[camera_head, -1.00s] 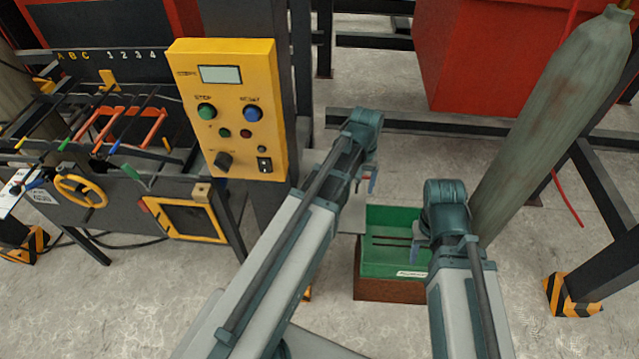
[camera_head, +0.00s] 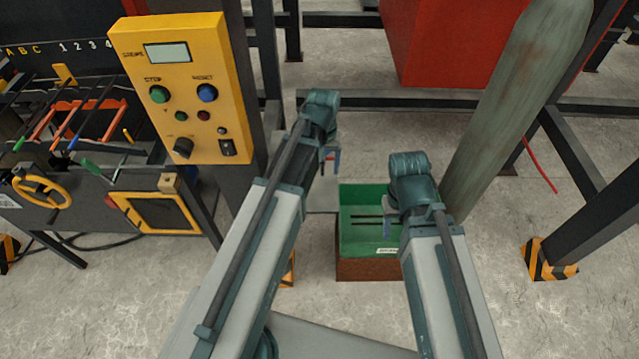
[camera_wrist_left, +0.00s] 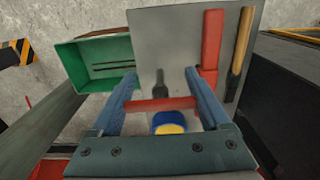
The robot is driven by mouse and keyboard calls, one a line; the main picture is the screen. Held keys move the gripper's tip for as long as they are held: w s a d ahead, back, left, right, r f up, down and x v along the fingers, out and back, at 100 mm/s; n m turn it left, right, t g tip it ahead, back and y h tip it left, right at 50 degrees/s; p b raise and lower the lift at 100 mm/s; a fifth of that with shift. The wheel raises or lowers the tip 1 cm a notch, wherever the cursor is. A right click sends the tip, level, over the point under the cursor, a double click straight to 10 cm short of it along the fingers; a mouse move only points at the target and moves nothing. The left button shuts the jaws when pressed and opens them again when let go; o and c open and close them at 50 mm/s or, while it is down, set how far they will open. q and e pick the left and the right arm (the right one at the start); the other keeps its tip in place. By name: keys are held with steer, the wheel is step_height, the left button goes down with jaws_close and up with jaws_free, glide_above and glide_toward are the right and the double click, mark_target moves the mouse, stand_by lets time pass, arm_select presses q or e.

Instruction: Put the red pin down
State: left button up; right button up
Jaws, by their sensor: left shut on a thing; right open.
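My left gripper (camera_head: 329,163) is in the middle of the head view, above a grey tray-like plate. In the left wrist view, its blue fingers (camera_wrist_left: 158,82) are closed on the red pin (camera_wrist_left: 160,104), which lies crosswise between them. The grey plate (camera_wrist_left: 178,40) is beyond the fingertips in that view and also shows in the head view (camera_head: 321,197). Whether the pin touches the plate cannot be told. My right gripper (camera_head: 388,228) is open by the green bin, partly hidden by its own wrist.
A green bin (camera_head: 348,240) on a brown base stands right of the plate. A red bar (camera_wrist_left: 212,45) and a wooden handle (camera_wrist_left: 240,55) lie on the plate. A blue-and-yellow round thing (camera_wrist_left: 168,124) is below the pin. A yellow control panel (camera_head: 185,125) stands left.

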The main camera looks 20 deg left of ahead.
mark_target(323, 174)
arm_select(q)
steer(key=shift+f+b, duration=0.95)
steer(key=shift+f, duration=0.65)
arm_select(e)
steer(key=shift+f, duration=1.55)
arm_select(q)
steer(key=shift+f, duration=0.1)
arm_select(e)
steer(key=shift+f, duration=0.1)
arm_select(q)
step_height(323, 174, down, 3)
steer(key=b, duration=0.3)
steer(key=shift+f+b, duration=0.2)
steer(key=shift+b, duration=0.15)
arm_select(e)
step_height(323, 174, down, 4)
steer(key=shift+r, duration=0.25)
arm_select(q)
steer(key=shift+f, duration=0.2)
steer(key=o, duration=1.3)
arm_select(e)
steer(key=shift+f, duration=0.15)
arm_select(q)
steer(key=shift+r, duration=0.2)
